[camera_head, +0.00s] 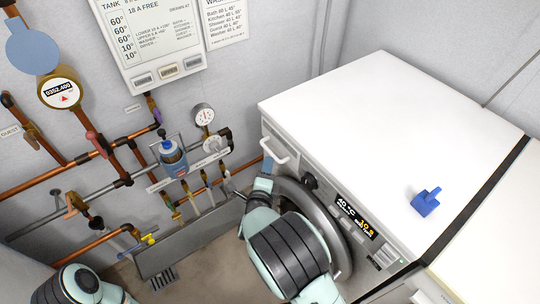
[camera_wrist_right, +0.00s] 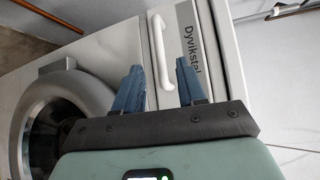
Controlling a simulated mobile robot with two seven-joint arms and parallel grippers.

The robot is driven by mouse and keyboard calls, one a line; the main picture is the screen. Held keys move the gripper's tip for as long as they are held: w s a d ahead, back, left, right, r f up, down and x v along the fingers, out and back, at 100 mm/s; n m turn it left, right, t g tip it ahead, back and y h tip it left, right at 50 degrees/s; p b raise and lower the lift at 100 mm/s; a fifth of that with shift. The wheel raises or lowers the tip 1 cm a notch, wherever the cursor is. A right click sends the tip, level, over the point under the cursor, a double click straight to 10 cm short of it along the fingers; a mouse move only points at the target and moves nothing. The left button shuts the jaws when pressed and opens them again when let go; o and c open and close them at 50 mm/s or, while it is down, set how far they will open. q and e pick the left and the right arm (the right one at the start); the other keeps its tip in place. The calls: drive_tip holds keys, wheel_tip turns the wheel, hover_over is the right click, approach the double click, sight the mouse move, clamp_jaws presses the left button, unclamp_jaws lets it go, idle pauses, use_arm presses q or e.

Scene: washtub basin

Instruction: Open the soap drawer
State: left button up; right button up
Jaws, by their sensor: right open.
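The white washing machine (camera_head: 350,95) stands at the right of the head view. The soap drawer (camera_head: 268,138), with a white bar handle (camera_head: 276,153), is at the left end of its front and looks shut. In the right wrist view the handle (camera_wrist_right: 158,50) stands beside the drawer's label strip (camera_wrist_right: 188,40). My right gripper (camera_head: 266,165) is just below the handle in the head view. In the right wrist view its two blue fingers (camera_wrist_right: 158,80) are apart, with the lower handle end between them in the picture; contact cannot be told. My left gripper is out of view.
A blue scoop-like object (camera_head: 426,202) lies on the machine top. The round door (camera_head: 318,215) is partly behind my right arm.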

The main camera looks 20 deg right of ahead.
drive_tip(key=x, duration=0.6)
drive_tip(key=shift+w+b, duration=0.25)
drive_tip(key=shift+b, duration=0.05)
drive_tip(key=shift+d, duration=0.15)
clamp_jaws()
